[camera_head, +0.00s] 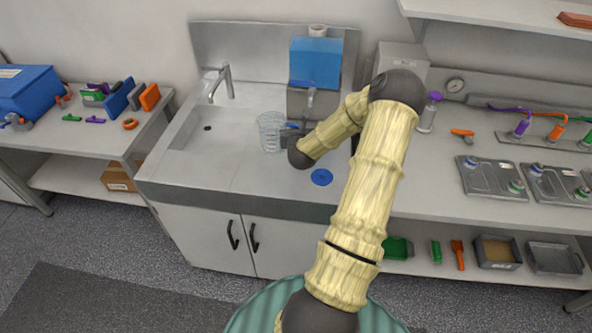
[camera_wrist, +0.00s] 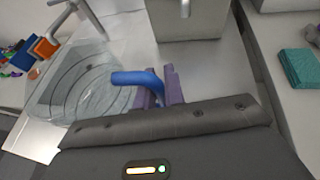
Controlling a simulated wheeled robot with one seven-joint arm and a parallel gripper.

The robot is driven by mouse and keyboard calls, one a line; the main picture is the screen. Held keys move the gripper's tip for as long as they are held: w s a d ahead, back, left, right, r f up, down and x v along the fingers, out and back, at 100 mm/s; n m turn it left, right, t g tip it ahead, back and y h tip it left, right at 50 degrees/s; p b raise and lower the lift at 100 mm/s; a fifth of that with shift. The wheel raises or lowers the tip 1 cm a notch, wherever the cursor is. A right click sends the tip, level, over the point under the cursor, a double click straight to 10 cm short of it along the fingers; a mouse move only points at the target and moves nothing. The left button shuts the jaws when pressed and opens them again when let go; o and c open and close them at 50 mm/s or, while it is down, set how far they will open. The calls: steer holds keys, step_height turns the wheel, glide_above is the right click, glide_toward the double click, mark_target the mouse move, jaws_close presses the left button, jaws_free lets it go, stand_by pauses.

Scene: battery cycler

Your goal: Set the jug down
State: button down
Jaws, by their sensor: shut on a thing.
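The clear jug (camera_head: 270,131) with a blue handle stands upright over the steel sink counter, just right of the basin. In the wrist view the jug (camera_wrist: 85,85) fills the left side, with its blue handle (camera_wrist: 135,78) reaching to the purple fingers. My gripper (camera_wrist: 165,88) is shut on the blue handle. In the head view my gripper (camera_head: 290,134) is partly hidden by my arm. I cannot tell whether the jug's base touches the counter.
A blue-topped dispenser (camera_head: 315,68) stands behind the jug. A blue round disc (camera_head: 322,177) lies on the counter in front. The sink basin (camera_head: 205,135) and faucet (camera_head: 222,82) are to the left. Bare steel (camera_head: 235,180) lies in front of the jug.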

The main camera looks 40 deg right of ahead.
steer(key=f, duration=0.2)
steer(key=f+p, duration=0.1)
steer(key=f, duration=0.1)
steer(key=s+f, duration=0.1)
steer(key=shift+d+f+p, duration=0.25)
steer(key=shift+f+p, duration=0.05)
steer(key=shift+f, duration=0.1)
steer(key=f+p, duration=0.1)
steer(key=f, duration=0.3)
steer(key=shift+w+f, duration=0.1)
steer(key=shift+w, duration=0.1)
steer(key=shift+s+d, duration=0.15)
steer(key=shift+s, duration=0.1)
steer(key=shift+f, duration=0.15)
steer(key=c, duration=1.5)
jaws_free()
steer(key=shift+w+a, duration=0.15)
steer(key=shift+a, duration=0.1)
steer(key=shift+d+r, duration=0.1)
steer(key=shift+r, duration=0.1)
